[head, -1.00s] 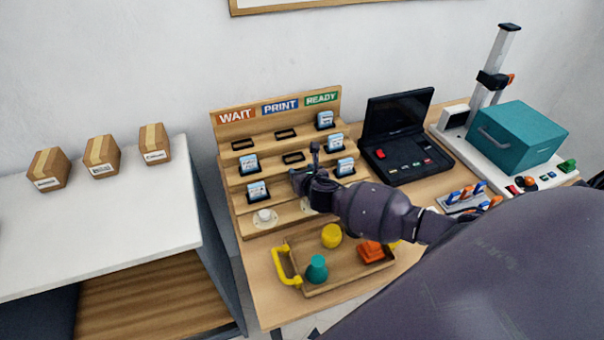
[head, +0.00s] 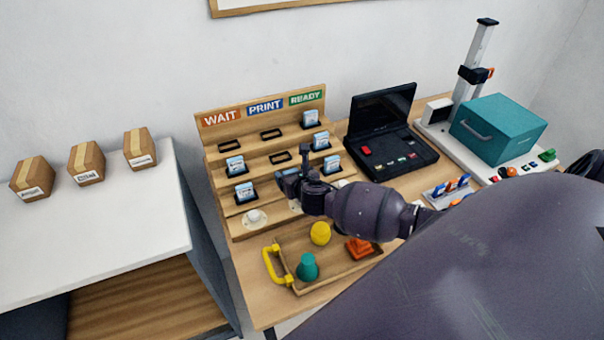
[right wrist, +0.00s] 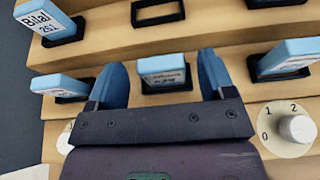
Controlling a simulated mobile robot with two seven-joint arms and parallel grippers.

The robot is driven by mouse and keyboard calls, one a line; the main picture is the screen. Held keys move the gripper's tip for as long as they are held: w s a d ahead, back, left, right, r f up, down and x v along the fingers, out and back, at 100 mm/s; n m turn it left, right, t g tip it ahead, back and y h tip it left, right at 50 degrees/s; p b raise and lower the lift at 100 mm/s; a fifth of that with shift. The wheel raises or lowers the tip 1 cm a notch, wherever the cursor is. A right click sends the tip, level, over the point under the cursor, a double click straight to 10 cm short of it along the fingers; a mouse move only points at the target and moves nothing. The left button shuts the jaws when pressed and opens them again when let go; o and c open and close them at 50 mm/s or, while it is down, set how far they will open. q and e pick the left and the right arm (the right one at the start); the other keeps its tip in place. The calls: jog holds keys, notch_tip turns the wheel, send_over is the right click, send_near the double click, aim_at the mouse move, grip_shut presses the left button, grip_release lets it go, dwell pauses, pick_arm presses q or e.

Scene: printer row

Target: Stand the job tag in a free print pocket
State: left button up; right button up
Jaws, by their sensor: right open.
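A blue and white job tag (right wrist: 163,72) stands in a black-rimmed pocket in the right wrist view, between my fingers, with its lower edge inside the rim. My right gripper (right wrist: 162,82) is open, one finger on each side of the tag with gaps showing. In the head view my right gripper (head: 284,181) is at the front row of the stepped wooden rack (head: 217,146), under the PRINT sign (head: 265,107), and hides this tag. Two print pockets behind it, the back one (head: 271,133) and the middle one (head: 279,157), are empty. My left gripper is not in view.
Other tags stand in the WAIT column (head: 235,165) and READY column (head: 320,140). A wooden tray (head: 335,273) with coloured pieces lies in front of the rack. A black laptop-like device (head: 400,150) stands to the right. Boxes (head: 86,163) sit on the white shelf.

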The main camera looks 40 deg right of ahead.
pick_arm(q)
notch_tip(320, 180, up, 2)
jog(key=shift+p, duration=0.7)
pick_arm(e)
jog(key=v, duration=0.9)
jog(key=shift+s, duration=0.3)
jog(key=shift+r, duration=0.1)
